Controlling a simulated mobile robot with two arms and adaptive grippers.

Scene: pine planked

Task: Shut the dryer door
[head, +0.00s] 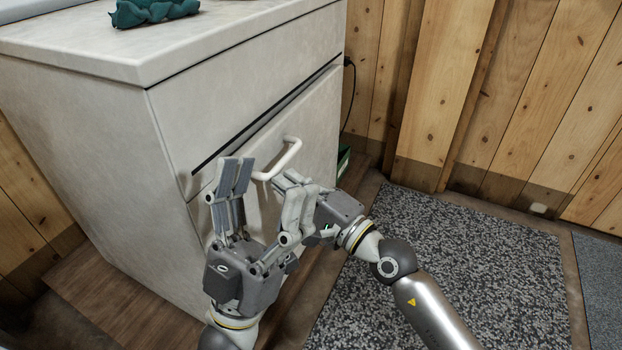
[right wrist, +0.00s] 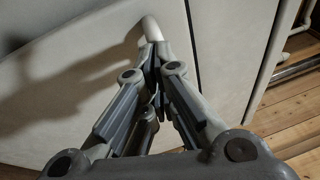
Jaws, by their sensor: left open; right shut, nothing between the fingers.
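The dryer (head: 110,130) is a pale, worn box at the left of the head view. Its door (head: 312,125) has a white bar handle (head: 280,162), and a dark gap runs along the door's top edge. I cannot tell how far ajar the door stands. My left gripper (head: 265,190) is open in front of the door, with its fingers below and beside the handle. My right gripper (head: 290,180) is shut and empty, its fingertips close to the handle. The right wrist view shows its closed fingertips (right wrist: 155,58) just below the handle (right wrist: 151,28); contact is unclear. The grippers hide the lower door.
A dark green cloth-like item (head: 155,10) lies on the dryer top. A speckled grey mat (head: 450,270) covers the floor at right. Plank walls (head: 440,90) stand behind, and a cord (head: 348,75) hangs by the dryer's far edge. My two grippers are very close together.

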